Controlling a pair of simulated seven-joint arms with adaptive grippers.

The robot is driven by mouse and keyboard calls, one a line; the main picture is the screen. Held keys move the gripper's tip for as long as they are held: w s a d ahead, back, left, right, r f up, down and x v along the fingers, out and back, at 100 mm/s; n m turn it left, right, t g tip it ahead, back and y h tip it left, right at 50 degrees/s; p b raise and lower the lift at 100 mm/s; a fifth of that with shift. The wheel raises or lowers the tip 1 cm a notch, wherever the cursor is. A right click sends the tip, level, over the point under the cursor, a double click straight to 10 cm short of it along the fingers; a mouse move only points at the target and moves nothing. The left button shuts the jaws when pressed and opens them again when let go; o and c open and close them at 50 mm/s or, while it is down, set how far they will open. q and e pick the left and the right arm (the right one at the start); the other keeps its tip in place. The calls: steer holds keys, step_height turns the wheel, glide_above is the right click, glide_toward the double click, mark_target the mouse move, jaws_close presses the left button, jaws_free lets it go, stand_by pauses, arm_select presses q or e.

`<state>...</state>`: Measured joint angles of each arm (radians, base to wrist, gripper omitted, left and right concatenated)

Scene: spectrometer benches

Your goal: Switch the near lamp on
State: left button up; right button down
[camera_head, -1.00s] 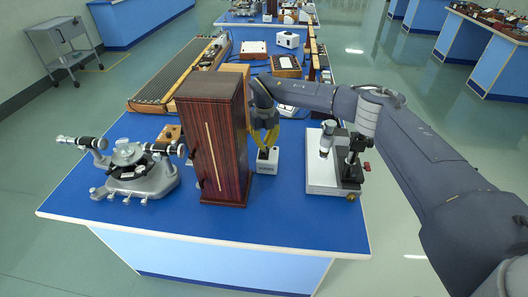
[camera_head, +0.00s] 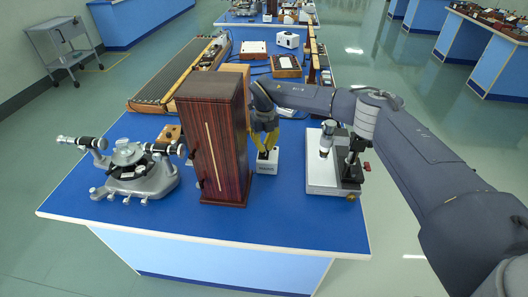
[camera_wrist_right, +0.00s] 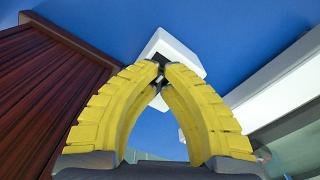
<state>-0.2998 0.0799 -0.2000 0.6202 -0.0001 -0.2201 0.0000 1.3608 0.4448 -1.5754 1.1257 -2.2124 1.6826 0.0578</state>
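A small white box (camera_head: 266,167) with a dark switch part on top and a label too small to read stands on the blue bench, just right of a tall dark-red wooden housing (camera_head: 222,150). Which of these is the lamp itself I cannot tell. My right gripper (camera_head: 266,151) points down with its yellow fingertips at the top of the white box. In the right wrist view the fingertips (camera_wrist_right: 162,72) come together in front of the white box (camera_wrist_right: 172,50). The dark part between them is mostly hidden, so contact is unclear. My left gripper is not in view.
A grey spectrometer (camera_head: 135,172) stands left of the housing. A long ribbed wooden-framed device (camera_head: 180,75) lies behind. The bench's front strip is clear.

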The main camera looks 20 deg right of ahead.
steer(key=shift+f, duration=0.3)
steer(key=shift+r, duration=3.55)
